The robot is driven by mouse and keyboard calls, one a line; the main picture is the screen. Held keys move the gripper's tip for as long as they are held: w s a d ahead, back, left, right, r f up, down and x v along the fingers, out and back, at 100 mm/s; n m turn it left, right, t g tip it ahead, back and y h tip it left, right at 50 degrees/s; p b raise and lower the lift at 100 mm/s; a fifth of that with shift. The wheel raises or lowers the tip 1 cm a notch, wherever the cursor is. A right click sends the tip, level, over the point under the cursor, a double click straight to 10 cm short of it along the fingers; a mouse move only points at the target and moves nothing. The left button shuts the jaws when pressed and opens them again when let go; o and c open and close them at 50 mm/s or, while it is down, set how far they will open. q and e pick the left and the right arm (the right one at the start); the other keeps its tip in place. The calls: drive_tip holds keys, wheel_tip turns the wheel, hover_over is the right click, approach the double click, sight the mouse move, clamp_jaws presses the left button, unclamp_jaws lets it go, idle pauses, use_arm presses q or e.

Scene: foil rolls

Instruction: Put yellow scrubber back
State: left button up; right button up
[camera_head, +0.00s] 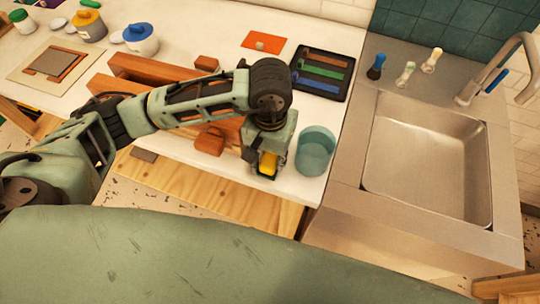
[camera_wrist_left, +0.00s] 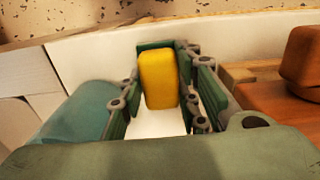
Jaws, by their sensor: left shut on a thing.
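The yellow scrubber (camera_head: 267,165) is a small yellow block. My left gripper (camera_head: 266,172) is shut on it, near the front edge of the white counter. In the left wrist view the yellow scrubber (camera_wrist_left: 158,78) stands upright between the two finger pads, and the green gripper body hides nothing of its front face. I cannot tell whether it touches the counter. A teal cup (camera_head: 316,152) stands just right of the gripper; it also shows in the left wrist view (camera_wrist_left: 72,122). My right gripper is out of view.
A black tray (camera_head: 340,58) with orange, green and blue pieces lies behind. Wooden rails and blocks (camera_head: 209,141) lie left of the gripper. An orange card (camera_head: 265,40) lies farther back.

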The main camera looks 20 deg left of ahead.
sight(270, 157)
use_arm(q)
drive_tip(key=o, duration=1)
drive_tip(key=shift+r+p, duration=0.25)
drive_tip(key=shift+p, duration=0.15)
wheel_tip(270, 157, up, 12)
drive_tip(key=b, duration=0.3)
drive_tip(key=shift+f, duration=0.15)
